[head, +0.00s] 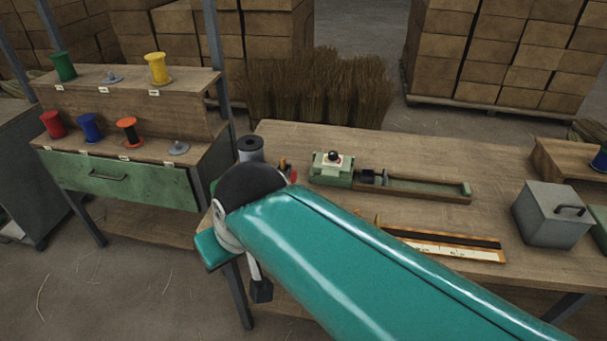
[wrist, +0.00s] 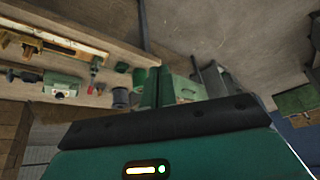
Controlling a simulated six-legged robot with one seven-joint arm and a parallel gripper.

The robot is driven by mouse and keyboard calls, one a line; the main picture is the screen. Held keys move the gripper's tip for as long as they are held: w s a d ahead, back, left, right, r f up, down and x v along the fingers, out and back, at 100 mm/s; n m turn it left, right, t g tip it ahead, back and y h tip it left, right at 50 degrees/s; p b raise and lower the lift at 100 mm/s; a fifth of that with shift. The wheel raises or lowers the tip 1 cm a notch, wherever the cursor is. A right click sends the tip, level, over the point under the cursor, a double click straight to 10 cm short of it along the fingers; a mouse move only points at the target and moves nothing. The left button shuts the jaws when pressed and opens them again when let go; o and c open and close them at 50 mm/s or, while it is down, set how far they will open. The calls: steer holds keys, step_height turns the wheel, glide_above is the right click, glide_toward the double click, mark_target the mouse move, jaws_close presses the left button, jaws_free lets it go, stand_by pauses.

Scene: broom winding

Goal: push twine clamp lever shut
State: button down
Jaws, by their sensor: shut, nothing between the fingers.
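A small upright lever with a red tip (head: 284,166), which looks like the twine clamp lever, stands near the left end of the workbench, partly hidden behind my arm in the head view. It also shows in the wrist view (wrist: 95,68), small and apart from my gripper. I cannot tell how far it is tilted. My gripper (wrist: 165,120) fills the bottom of the wrist view with its teal body and dark front edge. It is shut and holds nothing. In the head view my arm hides most of it.
A dark cylinder (head: 250,148) stands beside the lever. A green fixture (head: 331,170) with a long tray lies to its right. A ruler strip (head: 450,246) and grey lidded box (head: 553,213) are farther right. A spool shelf (head: 140,120) stands left of the bench (head: 400,145).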

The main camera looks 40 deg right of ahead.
steer(key=w+d+f+m+g+y, duration=0.2)
steer(key=w+d+f+m+y, duration=0.2)
steer(key=w, duration=0.5)
steer(key=m+t+y, duration=0.4)
steer(key=m+t, duration=0.2)
steer(key=m, duration=0.2)
glide_above(293, 176)
steer(key=s+a, duration=0.5)
steer(key=a, duration=0.2)
step_height(293, 176, down, 8)
steer(key=d+f+m+t+h, duration=0.1)
steer(key=d+f+m+t, duration=0.1)
steer(key=d, duration=0.3)
steer(key=s+d+f+m+t+h, duration=0.1)
steer(key=d+f+t, duration=0.1)
steer(key=d, duration=0.4)
steer(key=s+d+f+m+t, duration=0.1)
steer(key=d+f+m+t, duration=0.1)
steer(key=d, duration=0.3)
steer(key=shift+s+d+f+m+t+h, duration=0.15)
steer(key=shift+d+f+h, duration=0.05)
steer(key=shift+f, duration=0.15)
steer(key=shift+s+d+f+m+t+h, duration=0.1)
steer(key=shift+d+f+m+t+h, duration=0.1)
steer(key=shift+f, duration=0.15)
steer(key=w+a, duration=0.6)
steer(key=w, duration=0.1)
steer(key=shift+a, duration=0.2)
